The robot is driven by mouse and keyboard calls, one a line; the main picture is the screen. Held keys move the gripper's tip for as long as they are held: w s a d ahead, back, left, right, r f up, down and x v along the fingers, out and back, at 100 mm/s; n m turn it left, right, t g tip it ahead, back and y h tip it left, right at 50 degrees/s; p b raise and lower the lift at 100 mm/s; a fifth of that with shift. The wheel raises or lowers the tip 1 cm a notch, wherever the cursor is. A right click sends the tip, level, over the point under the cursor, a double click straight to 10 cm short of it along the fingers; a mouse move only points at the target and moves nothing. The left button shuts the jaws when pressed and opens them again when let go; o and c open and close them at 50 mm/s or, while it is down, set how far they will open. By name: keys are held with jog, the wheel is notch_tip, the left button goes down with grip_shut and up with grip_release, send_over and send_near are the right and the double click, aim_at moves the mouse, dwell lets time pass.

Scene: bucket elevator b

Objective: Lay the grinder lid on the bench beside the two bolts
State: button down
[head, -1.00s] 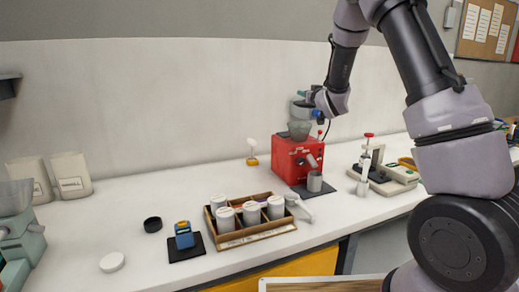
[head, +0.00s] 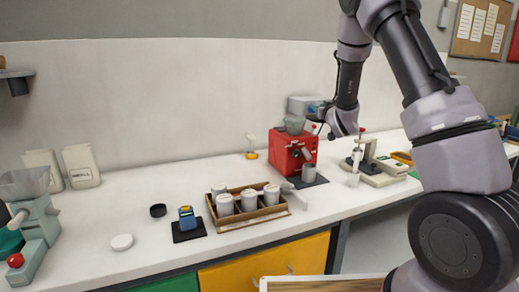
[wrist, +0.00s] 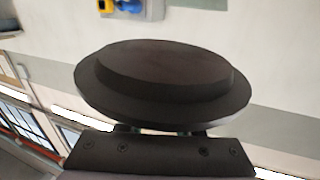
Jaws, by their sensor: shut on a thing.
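A dark round lid (wrist: 165,80) with a raised centre fills the middle of the wrist view. My gripper (wrist: 165,130) is shut on it at its near edge; the fingers are mostly hidden under it. In the head view my gripper (head: 322,117) is raised beside the red machine (head: 291,156) with a grey hopper, and the lid is hard to make out there. A teal machine (head: 38,232) with an open grey hopper stands at the far left of the white bench (head: 165,257). I cannot make out the two bolts in either view.
A wooden crate (head: 252,223) of white-capped jars stands mid-bench. Left of it are a blue device (head: 187,218) on a black mat, a black ring (head: 158,210) and a white disc (head: 122,242). A scale-like device (head: 375,172) stands right. Bench between disc and teal machine is clear.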

jog(key=s+d+f+h, duration=0.1)
jog(key=s+d+f, duration=0.15)
jog(key=f, duration=0.45)
jog(key=s+d+f+m, duration=0.1)
jog(key=s+f, duration=0.3)
jog(key=f, duration=0.2)
jog(key=s+d+f+h, duration=0.1)
jog(key=s+d+f, duration=0.15)
jog(key=f, duration=0.45)
jog(key=s+r, duration=0.1)
jog(key=s, duration=0.5)
jog(key=shift+s+a+r, duration=0.35)
jog(key=shift+a, duration=0.1)
jog(key=shift+a+f, duration=0.1)
jog(key=shift+d, duration=0.3)
jog(key=shift+a, duration=0.25)
jog(key=shift+w+d, duration=0.1)
